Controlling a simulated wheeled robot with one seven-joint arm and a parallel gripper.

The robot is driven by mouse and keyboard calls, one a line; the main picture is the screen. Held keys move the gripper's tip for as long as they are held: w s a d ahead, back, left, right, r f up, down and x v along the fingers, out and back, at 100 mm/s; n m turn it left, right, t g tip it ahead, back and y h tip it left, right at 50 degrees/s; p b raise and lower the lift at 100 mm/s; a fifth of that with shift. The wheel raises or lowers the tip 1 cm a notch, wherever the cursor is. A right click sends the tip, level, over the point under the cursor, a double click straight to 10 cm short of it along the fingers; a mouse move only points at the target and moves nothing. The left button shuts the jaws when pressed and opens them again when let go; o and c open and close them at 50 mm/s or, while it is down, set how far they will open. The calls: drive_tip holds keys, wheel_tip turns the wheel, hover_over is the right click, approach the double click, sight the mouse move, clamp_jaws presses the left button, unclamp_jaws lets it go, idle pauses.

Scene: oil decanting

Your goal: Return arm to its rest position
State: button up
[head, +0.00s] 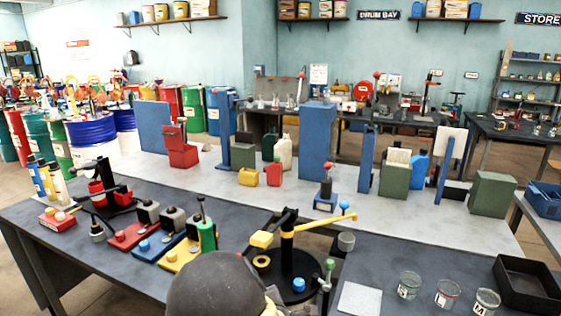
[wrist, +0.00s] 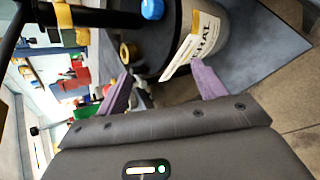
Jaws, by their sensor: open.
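My gripper (wrist: 160,88) shows in the wrist view as two purple fingers spread apart, with nothing visibly held between them. A grey can with a lettered label (wrist: 212,40) is beyond the fingers, close to the right one; I cannot tell whether they touch. A black post with a yellow band (wrist: 64,14), a blue knob (wrist: 152,9) and a yellow ring (wrist: 128,52) are near it. In the head view, a dark rounded part of my arm is at the bottom centre, and my fingers are not visible there.
A black stand with a yellow arm (head: 288,250) is just right of my arm. Red, blue and yellow fixtures (head: 182,255) stand to its left. Several glass jars (head: 447,294), a pale pad (head: 360,299) and a black tray (head: 528,284) are at the right. Drums (head: 90,130) stand behind left.

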drive_tip(key=s+d+r+m+g+p, duration=0.1)
drive_tip(key=s+d+r+m+g, duration=0.3)
drive_tip(key=s+d+m, duration=0.4)
drive_tip(key=s+d+r+m+g+p, duration=0.2)
drive_tip(key=s+d+r+m+g, duration=0.2)
drive_tip(key=s+m, duration=0.8)
drive_tip(key=d+r+m, duration=0.2)
drive_tip(key=d, duration=0.2)
drive_tip(key=shift+s+y, duration=0.3)
drive_tip(key=shift+y, duration=0.1)
